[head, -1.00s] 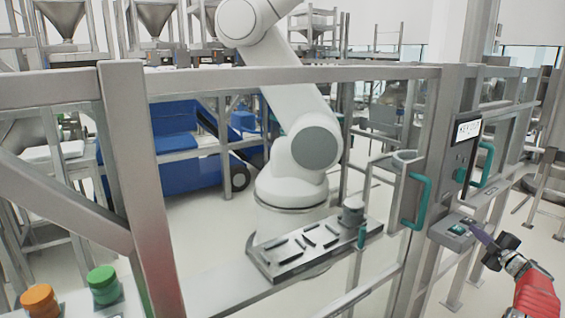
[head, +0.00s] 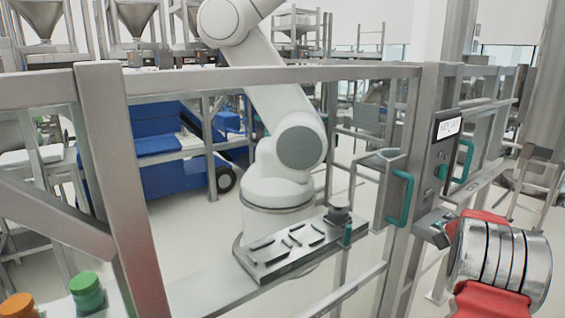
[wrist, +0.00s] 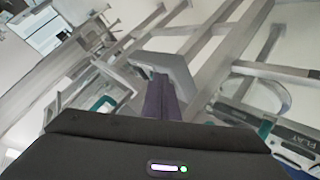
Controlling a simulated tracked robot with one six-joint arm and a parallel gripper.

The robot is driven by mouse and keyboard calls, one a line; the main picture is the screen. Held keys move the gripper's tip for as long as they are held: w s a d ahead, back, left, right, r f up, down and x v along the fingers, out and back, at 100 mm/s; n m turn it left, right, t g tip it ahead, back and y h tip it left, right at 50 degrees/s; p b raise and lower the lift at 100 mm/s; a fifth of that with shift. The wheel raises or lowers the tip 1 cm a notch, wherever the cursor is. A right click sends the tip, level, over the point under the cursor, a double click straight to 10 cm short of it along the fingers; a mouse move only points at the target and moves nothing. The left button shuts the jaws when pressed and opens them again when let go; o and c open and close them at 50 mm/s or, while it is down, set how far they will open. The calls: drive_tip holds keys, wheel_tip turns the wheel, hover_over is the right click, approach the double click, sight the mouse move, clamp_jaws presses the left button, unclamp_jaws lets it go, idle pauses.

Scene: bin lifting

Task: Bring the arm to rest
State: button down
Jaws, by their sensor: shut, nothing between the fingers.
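My gripper (wrist: 160,97) shows in the wrist view as two dark purple fingers lying together, shut with nothing between them. The fingers point up the picture, toward grey metal framing that appears tilted. In the head view my red arm with its silver wrist rings fills the lower right corner, close to the camera.
A grey rail fence (head: 290,75) stands in front. Its post carries a panel (head: 452,150), a teal handle (head: 402,196) and a small switch box (head: 432,226). Behind is a white robot arm (head: 285,110). A green knob (head: 87,292) and an orange knob (head: 18,306) are lower left.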

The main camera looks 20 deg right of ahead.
drive_tip(key=s+a+r+y, duration=0.2)
drive_tip(key=s+a, duration=0.8)
drive_tip(key=a, duration=1)
drive_tip(key=s+a+r+g+y, duration=0.1)
drive_tip(key=s+a+r+y, duration=0.2)
drive_tip(key=s+a, duration=0.8)
drive_tip(key=s+a+r+n+y, duration=0.1)
drive_tip(key=s+a, duration=0.9)
drive_tip(key=a, duration=2.1)
wheel_tip(320, 180, up, 3)
drive_tip(key=shift+s+r+g+y, duration=0.2)
drive_tip(key=shift+g+y, duration=0.2)
drive_tip(key=shift+y, duration=0.8)
